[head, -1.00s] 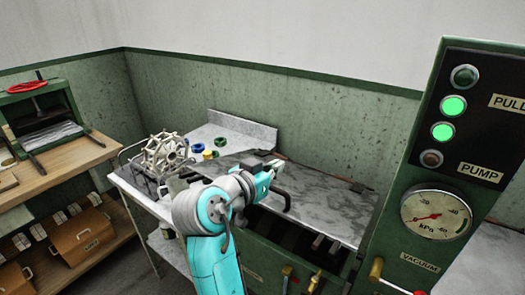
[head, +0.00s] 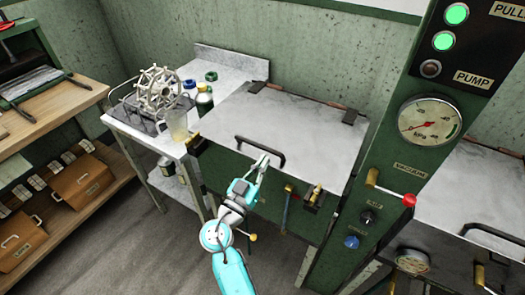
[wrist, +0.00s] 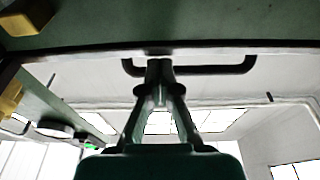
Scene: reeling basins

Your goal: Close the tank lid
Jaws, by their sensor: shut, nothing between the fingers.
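The tank lid (head: 290,115) is a pale grey marbled plate with dark hinges at its back edge. In the head view it lies down over the green tank (head: 240,170), and I see no gap along its front edge. Its dark bar handle (head: 272,150) is near the front edge; it also shows in the wrist view (wrist: 215,70). My gripper (head: 263,163) is shut and empty at the front of the lid, close to the handle. In the wrist view its fingertips (wrist: 160,65) overlap the handle's line; I cannot tell whether they touch it.
A control column (head: 395,150) with a gauge, lit green buttons and a red-tipped lever stands right of the tank. A second lidded basin (head: 490,200) is beyond it. A side table (head: 140,125) with a reel and bottles stands left. The floor at front left is clear.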

